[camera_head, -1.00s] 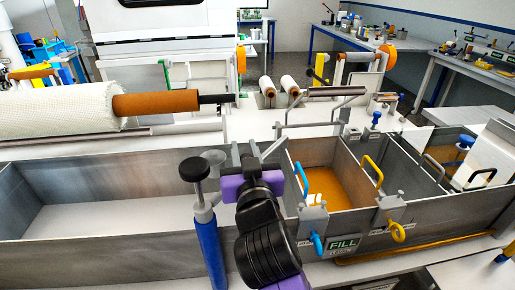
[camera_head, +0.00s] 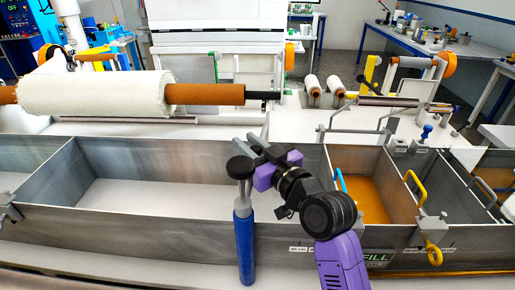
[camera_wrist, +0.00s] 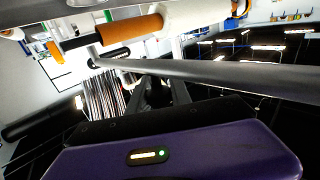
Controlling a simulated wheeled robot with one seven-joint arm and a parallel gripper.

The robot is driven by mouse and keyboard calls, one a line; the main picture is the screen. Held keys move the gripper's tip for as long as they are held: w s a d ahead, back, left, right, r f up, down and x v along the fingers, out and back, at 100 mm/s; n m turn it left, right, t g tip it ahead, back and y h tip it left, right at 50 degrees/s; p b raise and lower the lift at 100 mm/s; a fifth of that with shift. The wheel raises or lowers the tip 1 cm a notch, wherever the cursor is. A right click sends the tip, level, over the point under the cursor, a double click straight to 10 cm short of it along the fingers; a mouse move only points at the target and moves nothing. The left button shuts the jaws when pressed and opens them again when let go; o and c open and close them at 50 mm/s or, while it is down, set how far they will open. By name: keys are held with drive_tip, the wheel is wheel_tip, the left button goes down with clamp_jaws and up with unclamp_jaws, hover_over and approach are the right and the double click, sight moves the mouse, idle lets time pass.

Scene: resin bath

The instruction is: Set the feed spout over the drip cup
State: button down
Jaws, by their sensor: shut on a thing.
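My gripper (camera_head: 257,143) is over the near side of the long grey trough, just right of a blue post (camera_head: 244,245) with a black knob (camera_head: 240,167) on top. In the wrist view a long grey tube (camera_wrist: 235,72) runs across, just beyond the fingers (camera_wrist: 155,92). My gripper is shut on what looks like this tube, which may be the feed spout; the contact is partly hidden. A grey round piece (camera_head: 240,147) shows behind the knob. I cannot tell whether it is the drip cup.
The trough (camera_head: 150,243) has walled sections. The amber-floored bay (camera_head: 371,207) lies to the right, with a blue handle (camera_head: 340,181) and yellow handles (camera_head: 416,187). A white roll (camera_head: 95,93) on an orange core lies behind. The large left section is empty.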

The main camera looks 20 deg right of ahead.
drive_tip(key=shift+w+a+n+g+y+b, duration=0.15)
drive_tip(key=shift+a+n+g+y+b, duration=0.15)
drive_tip(key=shift+a+n+y+b, duration=0.3)
drive_tip(key=c, duration=1.2)
unclamp_jaws()
drive_tip(key=b+v, duration=0.1)
drive_tip(key=v, duration=0.6)
drive_tip(key=shift+s+d, duration=0.2)
drive_tip(key=shift+s, duration=0.15)
